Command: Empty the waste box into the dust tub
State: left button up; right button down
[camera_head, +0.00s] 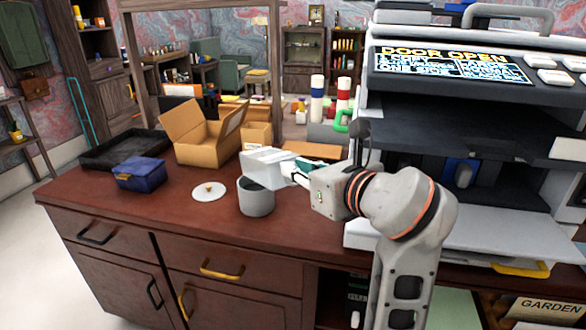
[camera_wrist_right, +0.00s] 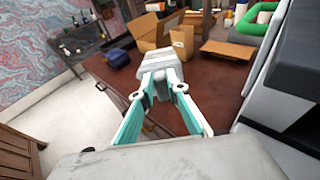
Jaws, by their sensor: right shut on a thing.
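A small white waste box (camera_head: 266,161) is held by my right gripper (camera_head: 296,175), directly above or at the rim of the grey dust tub (camera_head: 256,201). The box shows a ridged side in the right wrist view (camera_wrist_right: 147,61), between the two fingertips (camera_wrist_right: 161,83). The tub stands upright on the desk, and its mouth is partly covered by the box. I cannot see the box's contents or whether it touches the tub. A round white lid (camera_head: 209,191) with a gold knob lies flat left of the tub. My left gripper is out of view.
A blue box (camera_head: 139,174), a black tray (camera_head: 122,149) and an open cardboard carton (camera_head: 203,136) stand at the left and back of the brown desk (camera_head: 180,225). A large grey machine (camera_head: 465,135) rises at the right. The desk front near the lid is clear.

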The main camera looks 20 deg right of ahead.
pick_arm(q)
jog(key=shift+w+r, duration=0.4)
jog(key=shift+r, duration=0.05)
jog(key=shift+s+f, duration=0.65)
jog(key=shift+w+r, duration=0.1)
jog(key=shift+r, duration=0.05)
